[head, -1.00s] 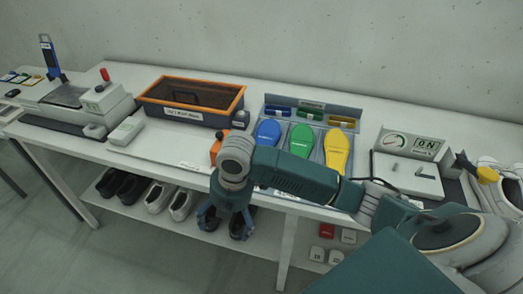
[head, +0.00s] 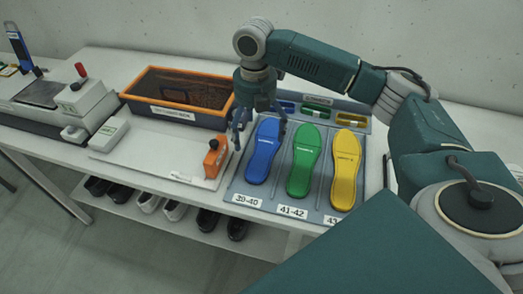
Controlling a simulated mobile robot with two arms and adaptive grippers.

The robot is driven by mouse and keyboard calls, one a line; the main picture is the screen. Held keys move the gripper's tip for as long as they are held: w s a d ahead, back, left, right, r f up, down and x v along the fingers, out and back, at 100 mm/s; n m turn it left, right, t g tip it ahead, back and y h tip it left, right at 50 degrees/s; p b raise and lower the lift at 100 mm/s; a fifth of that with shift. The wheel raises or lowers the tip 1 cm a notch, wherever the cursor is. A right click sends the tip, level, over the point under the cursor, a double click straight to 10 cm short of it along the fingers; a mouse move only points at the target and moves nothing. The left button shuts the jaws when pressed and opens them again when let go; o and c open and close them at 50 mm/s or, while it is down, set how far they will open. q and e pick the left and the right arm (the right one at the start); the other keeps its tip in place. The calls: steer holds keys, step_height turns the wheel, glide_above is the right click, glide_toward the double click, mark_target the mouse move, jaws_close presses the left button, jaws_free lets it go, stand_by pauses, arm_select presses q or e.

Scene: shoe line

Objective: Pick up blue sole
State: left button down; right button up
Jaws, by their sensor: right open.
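The blue sole (head: 263,155) lies flat in the left slot of a grey sole tray (head: 230,195), above the label 39-40. My right gripper (head: 260,140) is open, pointing down over the upper part of the blue sole. Its fingers spread to either side of the sole's toe end. I cannot tell how high the fingertips are above it. The gripper holds nothing. My left gripper is not in the head view.
A green sole (head: 303,160) and a yellow sole (head: 346,170) lie to the right in the same tray. An orange device (head: 214,158) stands close on the left. An orange-rimmed bin (head: 176,115) is behind it. Shoes sit on the lower shelf.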

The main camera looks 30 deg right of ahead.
mark_target(257, 157)
steer(key=f, duration=0.2)
steer(key=s+f, duration=0.1)
steer(key=shift+a, duration=0.35)
steer(key=shift+f+p, duration=0.25)
steer(key=shift+p, duration=0.05)
steer(key=f, duration=0.2)
steer(key=f+p, duration=0.1)
steer(key=f, duration=0.1)
steer(key=shift+w+d+f, duration=0.1)
steer(key=shift+d+f, duration=0.1)
steer(key=shift+f, duration=0.4)
steer(key=shift+c, duration=0.7)
steer(key=c, duration=1.3)
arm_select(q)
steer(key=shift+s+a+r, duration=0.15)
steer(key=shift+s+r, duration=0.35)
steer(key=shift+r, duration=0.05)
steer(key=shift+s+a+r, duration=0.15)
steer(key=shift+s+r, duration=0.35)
arm_select(e)
steer(key=shift+o, duration=0.2)
